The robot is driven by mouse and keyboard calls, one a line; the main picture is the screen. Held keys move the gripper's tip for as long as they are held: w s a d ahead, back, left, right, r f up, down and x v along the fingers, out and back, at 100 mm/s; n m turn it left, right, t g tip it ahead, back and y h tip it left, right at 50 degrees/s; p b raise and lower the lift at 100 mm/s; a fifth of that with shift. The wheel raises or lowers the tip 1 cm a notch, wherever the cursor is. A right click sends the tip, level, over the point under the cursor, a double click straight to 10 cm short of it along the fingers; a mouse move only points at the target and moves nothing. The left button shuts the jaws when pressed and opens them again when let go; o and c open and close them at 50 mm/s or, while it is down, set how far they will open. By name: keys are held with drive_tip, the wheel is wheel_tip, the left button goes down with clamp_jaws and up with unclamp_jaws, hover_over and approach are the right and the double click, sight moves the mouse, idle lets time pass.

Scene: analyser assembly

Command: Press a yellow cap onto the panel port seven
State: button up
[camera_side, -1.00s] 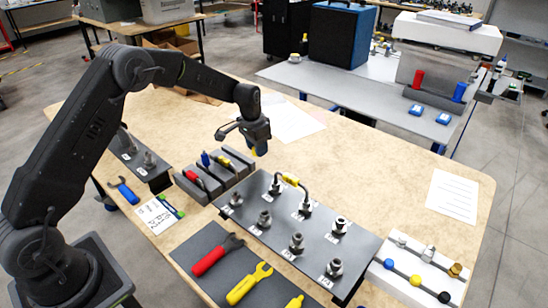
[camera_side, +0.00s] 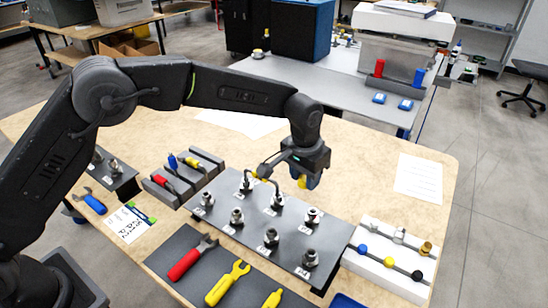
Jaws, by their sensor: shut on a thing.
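My gripper (camera_side: 309,173) is shut on a small yellow cap (camera_side: 302,182), partly hidden by the fingers. It hangs above the back right part of the dark panel (camera_side: 290,236). The panel bears two rows of metal ports with small white labels, too small to read. The cap is apart from the ports, above and behind the back right port (camera_side: 313,215). A bent dark tube with a yellow sleeve (camera_side: 260,177) arches over the panel's back row, close to my gripper.
A white block (camera_side: 384,277) at right holds blue, yellow and black balls and metal fittings. A dark mat (camera_side: 219,263) in front holds red-handled and yellow tools. A grey rack (camera_side: 160,191) with tools stands left. Paper (camera_side: 419,178) lies on otherwise clear table at back right.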

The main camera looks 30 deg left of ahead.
sight(313, 209)
drive_tip(key=shift+s+d+f, duration=0.25)
drive_tip(key=shift+d+f, duration=0.35)
drive_tip(key=shift+f, duration=0.2)
drive_tip(key=shift+s+d+f, duration=0.3)
drive_tip(key=shift+d+f, duration=0.25)
drive_tip(key=shift+f, duration=0.3)
drive_tip(key=shift+s+d+f, duration=0.25)
drive_tip(key=shift+d+f, duration=0.35)
drive_tip(key=shift+f, duration=0.2)
drive_tip(key=shift+f, duration=1.3)
drive_tip(key=o, duration=1)
drive_tip(key=shift+c, duration=0.2)
drive_tip(key=shift+r, duration=0.1)
wheel_tip(313, 209, up, 14)
drive_tip(key=s, duration=0.1)
drive_tip(key=shift+s+a+f, duration=0.2)
drive_tip(key=shift+s, duration=0.15)
